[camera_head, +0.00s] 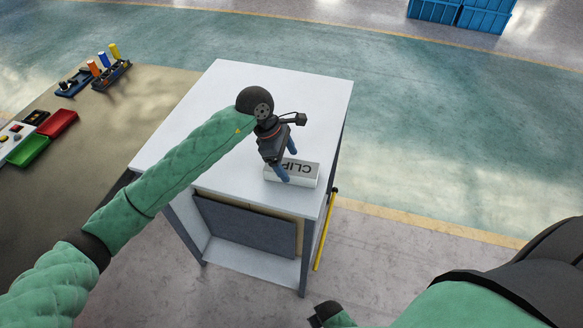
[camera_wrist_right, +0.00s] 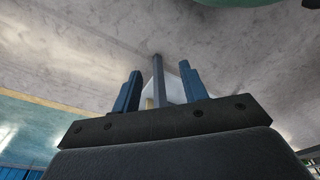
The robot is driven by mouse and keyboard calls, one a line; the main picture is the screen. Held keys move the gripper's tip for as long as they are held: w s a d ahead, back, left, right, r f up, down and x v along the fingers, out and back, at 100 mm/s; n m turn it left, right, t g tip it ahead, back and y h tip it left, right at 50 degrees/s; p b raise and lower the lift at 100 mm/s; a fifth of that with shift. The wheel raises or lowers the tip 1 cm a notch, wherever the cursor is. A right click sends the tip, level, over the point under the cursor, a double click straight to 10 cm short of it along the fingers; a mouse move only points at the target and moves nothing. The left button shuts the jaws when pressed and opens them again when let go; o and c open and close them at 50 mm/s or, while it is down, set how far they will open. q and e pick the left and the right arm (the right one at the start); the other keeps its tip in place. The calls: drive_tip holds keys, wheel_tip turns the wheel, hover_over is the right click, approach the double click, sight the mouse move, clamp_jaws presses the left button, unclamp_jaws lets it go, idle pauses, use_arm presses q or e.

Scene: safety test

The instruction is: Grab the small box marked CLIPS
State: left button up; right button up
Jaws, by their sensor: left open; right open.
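The small white box marked CLIPS (camera_head: 308,173) sits near the right front edge of the white table. Its lettering appears upside down in the head view and is partly covered. My left gripper (camera_head: 287,164) is open, with its blue fingers apart at the left part of the box. I cannot tell whether the fingers touch the box or straddle it. My right gripper (camera_wrist_right: 161,86) is open and empty in the right wrist view, low and away from the box.
The white table (camera_head: 215,110) has a clear top apart from the box and a lower shelf holding dark panels. A yellow bar (camera_head: 325,235) stands along its right side. On the left, a brown bench (camera_head: 110,130) carries red and green bins (camera_head: 30,148) and tools. Blue crates (camera_head: 460,12) stand far back.

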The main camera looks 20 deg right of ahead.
sight(291, 166)
use_arm(q)
drive_tip(key=shift+p+x, duration=0.75)
drive_tip(key=shift+x, duration=0.85)
use_arm(e)
drive_tip(key=shift+s+d+f, duration=0.2)
drive_tip(key=shift+d+f, duration=0.05)
drive_tip(key=shift+f, duration=0.45)
drive_tip(key=shift+s+d+f, duration=0.25)
drive_tip(key=shift+f, duration=0.45)
drive_tip(key=shift+s+d+f, duration=0.2)
drive_tip(key=shift+d+f, duration=0.05)
drive_tip(key=shift+f, duration=0.45)
use_arm(q)
drive_tip(key=c, duration=0.9)
drive_tip(key=shift+c, duration=1.1)
use_arm(e)
drive_tip(key=shift+s, duration=0.1)
use_arm(q)
drive_tip(key=shift+r, duration=0.15)
use_arm(e)
drive_tip(key=shift+f, duration=0.1)
